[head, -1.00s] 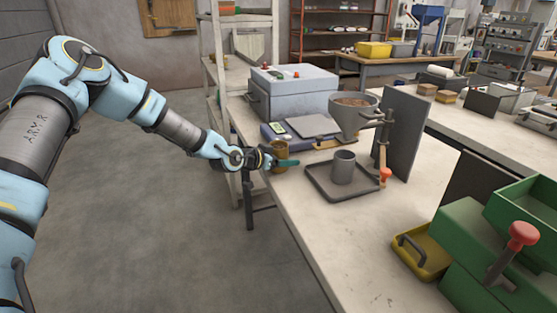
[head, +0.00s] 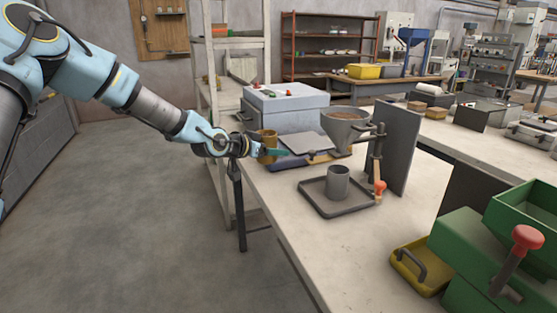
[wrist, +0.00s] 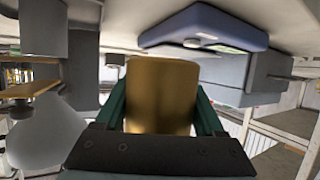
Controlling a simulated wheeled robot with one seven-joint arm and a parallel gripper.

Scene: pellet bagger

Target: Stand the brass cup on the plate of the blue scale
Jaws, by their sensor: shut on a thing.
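The brass cup (head: 268,141) is upright in my gripper (head: 264,151), at the left edge of the bench in the head view. My gripper is shut on its sides; in the wrist view the cup (wrist: 160,95) fills the space between the two green fingers. The blue scale (head: 296,163) lies on the bench just right of and behind the cup, partly hidden by the cup and a finger. Its grey plate (head: 308,142) is bare. The scale (wrist: 205,28) shows at the top of the wrist view, apart from the cup.
A grey box (head: 285,108) stands behind the scale. A funnel (head: 342,130) on a stand with a red-knobbed lever (head: 379,187) is right of it. A grey cup (head: 338,182) stands in a dark tray (head: 345,209) in front.

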